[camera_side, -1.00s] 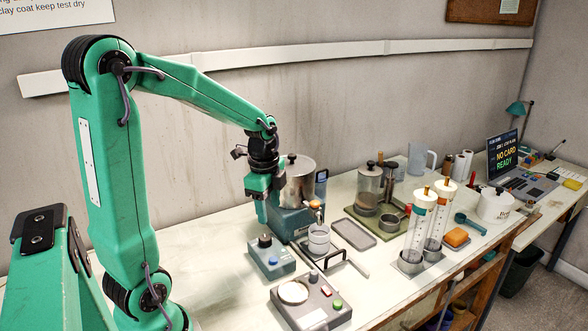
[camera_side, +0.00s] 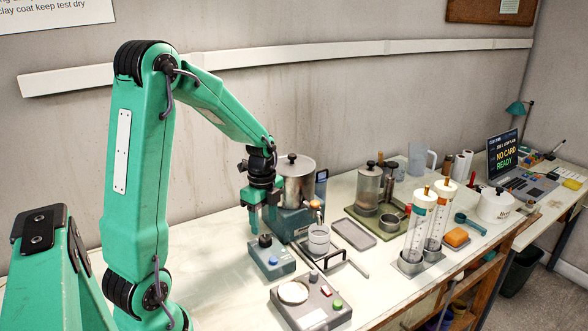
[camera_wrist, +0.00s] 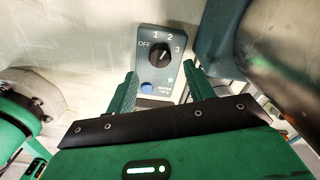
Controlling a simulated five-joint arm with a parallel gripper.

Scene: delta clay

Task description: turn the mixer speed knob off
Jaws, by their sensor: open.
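The mixer speed knob (camera_wrist: 159,56) is a round black dial on a grey-blue control box (camera_wrist: 147,76), marked OFF, 1, 2 and 3. Its pale mark appears to point up and right, towards 2, in the wrist view. In the side view the knob (camera_side: 265,240) stands on top of the small box (camera_side: 270,262). My gripper (camera_side: 262,217) is above the knob with its fingers pointing down. In the wrist view my gripper (camera_wrist: 160,80) is open and empty, its two fingers apart on either side of the box's lower part. It does not hold the knob.
The mixer (camera_side: 295,185), with a metal pot on a blue-grey base, stands close behind the knob box. A grey button box (camera_side: 322,318) with a white dish is in front. A white cup (camera_side: 319,240) stands to the right. The bench left of the box is clear.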

